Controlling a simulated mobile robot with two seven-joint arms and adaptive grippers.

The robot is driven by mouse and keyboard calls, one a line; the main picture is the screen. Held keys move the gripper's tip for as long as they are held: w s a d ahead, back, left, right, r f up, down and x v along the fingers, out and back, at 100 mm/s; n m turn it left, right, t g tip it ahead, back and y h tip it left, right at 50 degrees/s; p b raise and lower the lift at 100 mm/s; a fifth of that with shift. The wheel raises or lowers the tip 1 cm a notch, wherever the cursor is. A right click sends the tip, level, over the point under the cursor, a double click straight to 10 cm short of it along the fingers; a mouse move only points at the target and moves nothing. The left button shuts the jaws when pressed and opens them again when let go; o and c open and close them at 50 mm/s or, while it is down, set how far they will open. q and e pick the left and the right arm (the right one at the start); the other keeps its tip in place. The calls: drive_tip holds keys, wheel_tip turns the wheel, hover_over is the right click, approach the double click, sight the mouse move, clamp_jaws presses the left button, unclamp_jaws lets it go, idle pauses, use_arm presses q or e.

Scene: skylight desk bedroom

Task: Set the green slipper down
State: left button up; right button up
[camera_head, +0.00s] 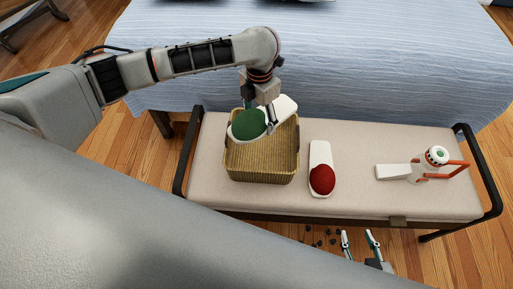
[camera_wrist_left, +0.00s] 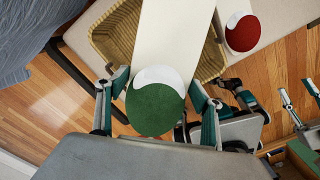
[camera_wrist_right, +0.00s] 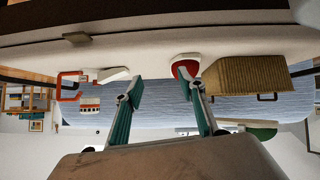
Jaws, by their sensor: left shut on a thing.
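The green slipper (camera_head: 248,124), with a white sole, is gripped by my left gripper (camera_head: 259,117) over the wicker basket (camera_head: 262,175). In the left wrist view its green toe (camera_wrist_left: 155,108) lies between the fingers (camera_wrist_left: 158,100), with the white sole stretching away across the basket (camera_wrist_left: 110,45). The right wrist view looks upside down; there the slipper (camera_wrist_right: 262,133) shows apart from the basket (camera_wrist_right: 245,75), above its opening. My right gripper (camera_head: 360,245) is open and empty in front of the bench; its spread fingers show in the right wrist view (camera_wrist_right: 163,95).
The basket stands on a padded bench (camera_head: 350,143) with black end rails. A red slipper (camera_head: 321,178) lies right of the basket. Further right is a white thing with an orange frame (camera_head: 436,157) and a flat white piece (camera_head: 392,172). A blue-covered bed (camera_head: 350,60) stands behind.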

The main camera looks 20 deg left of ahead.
use_arm(q)
drive_tip(key=b, duration=0.3)
hover_over(259, 153)
wheel_tip(259, 153, down, 12)
drive_tip(key=shift+f, duration=0.1)
drive_tip(key=shift+f+b, duration=0.3)
wheel_tip(259, 153, down, 3)
drive_tip(key=shift+s+f+b, duration=0.1)
drive_tip(key=shift+f+b, duration=0.05)
drive_tip(key=shift+b, duration=0.45)
wheel_tip(259, 153, down, 2)
drive_tip(key=shift+f+b, duration=0.25)
drive_tip(key=shift+b, duration=0.15)
drive_tip(key=shift+w+r, duration=0.15)
drive_tip(key=shift+w, duration=0.05)
drive_tip(key=shift+f, duration=0.2)
drive_tip(key=o, duration=1.2)
drive_tip(key=shift+c, duration=0.2)
use_arm(e)
drive_tip(key=shift+w+a+f, duration=0.1)
drive_tip(key=shift+w+f, duration=0.6)
drive_tip(key=shift+f, duration=0.2)
use_arm(q)
drive_tip(key=shift+r, duration=0.1)
